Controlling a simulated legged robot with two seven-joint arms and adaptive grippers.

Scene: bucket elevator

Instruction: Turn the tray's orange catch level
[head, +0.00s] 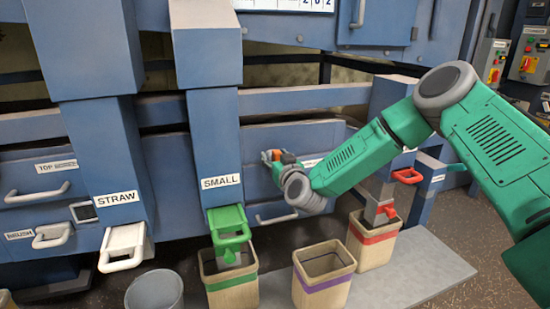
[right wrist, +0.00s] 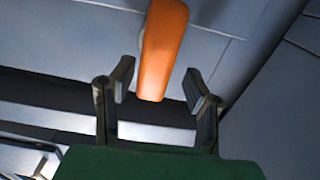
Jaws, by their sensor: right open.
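The orange catch (right wrist: 163,45) is a long orange lever on a blue-grey panel. In the right wrist view it hangs nearly vertical, tilted slightly, with its lower end between my right gripper's fingertips (right wrist: 162,83). The fingers are open, one on each side, with a visible gap to the catch. In the head view, a small patch of the orange catch (head: 287,157) shows beside my right gripper (head: 270,156), at the tray front (head: 257,184). The gripper and wrist hide most of the catch there. My left gripper is not in view.
Chutes labelled STRAW (head: 117,198) and SMALL (head: 221,182) stand left of the gripper. The tray's white handle (head: 277,217) is below my wrist. Bins with green (head: 230,281), purple (head: 323,284) and red (head: 374,238) bands stand below. A grey bucket (head: 154,292) is at front left.

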